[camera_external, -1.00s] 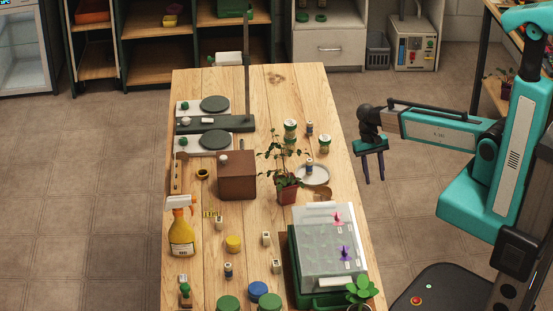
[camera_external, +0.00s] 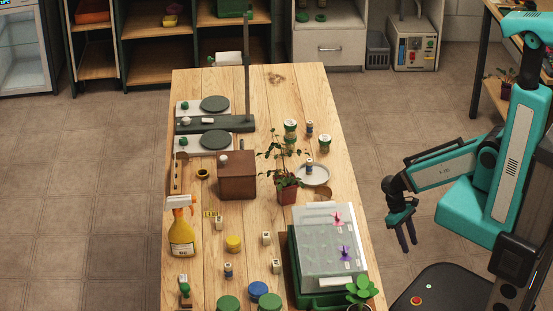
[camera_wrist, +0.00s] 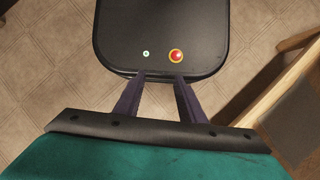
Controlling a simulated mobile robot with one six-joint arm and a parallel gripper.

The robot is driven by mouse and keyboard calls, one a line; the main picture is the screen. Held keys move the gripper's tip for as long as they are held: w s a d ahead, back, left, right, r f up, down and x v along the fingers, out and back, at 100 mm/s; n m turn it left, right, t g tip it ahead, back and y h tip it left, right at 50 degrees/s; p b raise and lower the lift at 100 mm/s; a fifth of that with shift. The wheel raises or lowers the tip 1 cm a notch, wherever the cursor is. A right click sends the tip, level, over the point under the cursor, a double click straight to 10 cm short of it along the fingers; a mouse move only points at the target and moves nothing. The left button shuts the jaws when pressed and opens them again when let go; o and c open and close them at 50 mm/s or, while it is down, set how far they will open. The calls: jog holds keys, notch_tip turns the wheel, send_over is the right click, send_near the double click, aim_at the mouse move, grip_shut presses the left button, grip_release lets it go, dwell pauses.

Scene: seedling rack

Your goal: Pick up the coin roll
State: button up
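Several small upright cylinders with dark blue and pale bands could be the coin roll: one on the near left of the table (camera_external: 228,270), one at the back right (camera_external: 309,128), and one on the pale round dish (camera_external: 310,168). They are too small to tell which is a coin roll. My gripper (camera_external: 408,245) is off the table's right side, pointing down, apart from everything. In the wrist view my gripper (camera_wrist: 160,76) is open, with nothing between its two fingers. None of the small cylinders shows there.
The wooden table (camera_external: 285,86) carries a potted plant (camera_external: 288,193), a brown box (camera_external: 237,180), a spray bottle (camera_external: 182,236) and a green case with a clear lid (camera_external: 318,240) along its right edge. The tall stand (camera_external: 247,85) rises at the back left.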

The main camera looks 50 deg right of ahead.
jog(key=shift+s+a+f+n, duration=0.1)
jog(key=shift+s+f+n, duration=0.2)
jog(key=shift+s, duration=0.3)
jog(key=shift+s+a+f+n, duration=0.1)
jog(key=shift+s+f+n, duration=0.15)
jog(key=shift+s, duration=0.35)
jog(key=shift+o, duration=0.5)
jog(key=w+r+t, duration=0.2)
jog(key=w+r, duration=1.1)
jog(key=w+r+t, duration=0.1)
jog(key=w+r, duration=1.2)
jog(key=r, duration=0.1)
jog(key=w+r+n+t+p, duration=0.1)
jog(key=w+r+t, duration=0.1)
jog(key=w+r, duration=1.1)
jog(key=shift+w+d+r+t+h, duration=0.2)
jog(key=shift+w+r+t+h, duration=0.1)
jog(key=w+a+r+t, duration=0.1)
jog(key=w+a+r, duration=0.1)
jog(key=w+r, duration=0.1)
jog(key=w+a+r+m+b, duration=0.1)
jog(key=w+r, duration=0.2)
jog(key=r, duration=0.2)
jog(key=shift+w+a+r+t, duration=0.2)
jog(key=shift+a+r+t, duration=0.05)
jog(key=shift+a+t, duration=0.15)
